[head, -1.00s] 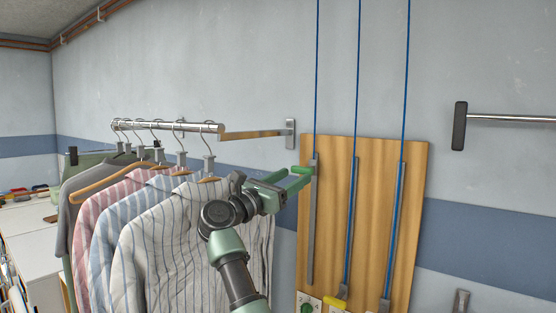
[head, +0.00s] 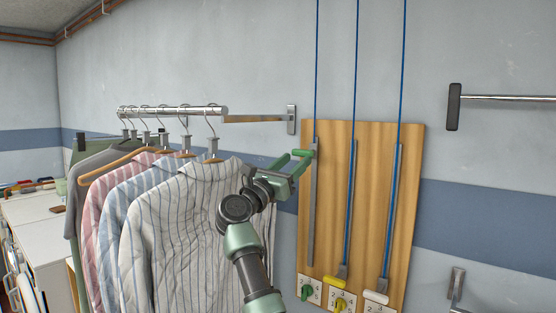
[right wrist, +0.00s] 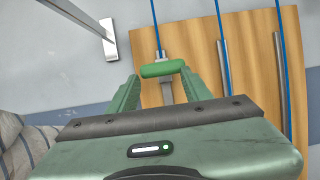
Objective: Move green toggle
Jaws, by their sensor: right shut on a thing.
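The green toggle (head: 304,153) is a short green bar near the top of the left grey track on the wooden board (head: 333,190). It hangs at the lower end of a blue cord. My right gripper (head: 295,162) is shut on it. In the right wrist view the green toggle (right wrist: 162,69) lies crosswise between the two fingertips, in front of the track. My left gripper is not in view.
A yellow toggle (head: 335,283) and a white toggle (head: 376,297) sit low on the other tracks. Below are numbered plates with a green knob (head: 307,293) and a yellow knob (head: 341,304). Shirts (head: 185,225) hang on a rail (head: 175,111) close left of my right arm.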

